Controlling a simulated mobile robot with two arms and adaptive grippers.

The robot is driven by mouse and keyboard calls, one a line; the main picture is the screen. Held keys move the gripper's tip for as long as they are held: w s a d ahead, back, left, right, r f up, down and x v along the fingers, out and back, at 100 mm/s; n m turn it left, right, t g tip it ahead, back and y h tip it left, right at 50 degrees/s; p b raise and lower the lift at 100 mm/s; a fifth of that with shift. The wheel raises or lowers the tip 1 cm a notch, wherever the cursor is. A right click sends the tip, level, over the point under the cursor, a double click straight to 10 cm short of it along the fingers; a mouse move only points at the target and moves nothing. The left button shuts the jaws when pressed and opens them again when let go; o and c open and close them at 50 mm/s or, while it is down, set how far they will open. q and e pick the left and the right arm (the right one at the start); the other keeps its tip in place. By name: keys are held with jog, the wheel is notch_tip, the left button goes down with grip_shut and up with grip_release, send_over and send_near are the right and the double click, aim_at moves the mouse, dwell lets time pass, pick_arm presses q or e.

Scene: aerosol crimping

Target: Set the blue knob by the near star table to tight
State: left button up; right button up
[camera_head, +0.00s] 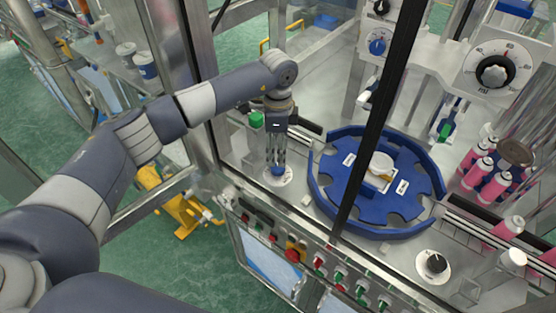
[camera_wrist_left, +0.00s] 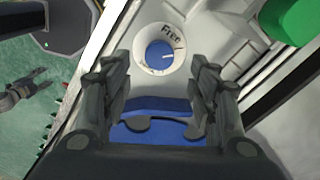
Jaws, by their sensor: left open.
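The blue knob (camera_head: 278,170) sits on a white round dial plate (camera_head: 287,180) at the left of the blue star table (camera_head: 333,211). In the left wrist view the knob (camera_wrist_left: 158,54) bears a white pointer line toward the right, and the word "Free" is printed on the dial above it. My left gripper (camera_head: 277,160) points down at the knob from above. In the left wrist view its two open fingers (camera_wrist_left: 158,72) stand left and right with a gap between them, the knob showing beyond it. Contact is not visible. My right gripper is out of view.
A green-capped item (camera_head: 256,119) stands close behind my left gripper. A dark upright post (camera_head: 377,115) crosses the view before the star table. A black knob (camera_head: 436,263), another blue knob (camera_head: 377,47) and pink cans (camera_head: 494,187) are to the right. Buttons line the front edge.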

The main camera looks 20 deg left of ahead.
aim_at(278, 169)
pick_arm(q)
notch_tip(278, 169, down, 6)
jog(key=shift+r+p, duration=0.25)
jog(key=shift+p, duration=0.6)
jog(key=shift+f, duration=0.55)
jog(key=c, duration=1.1)
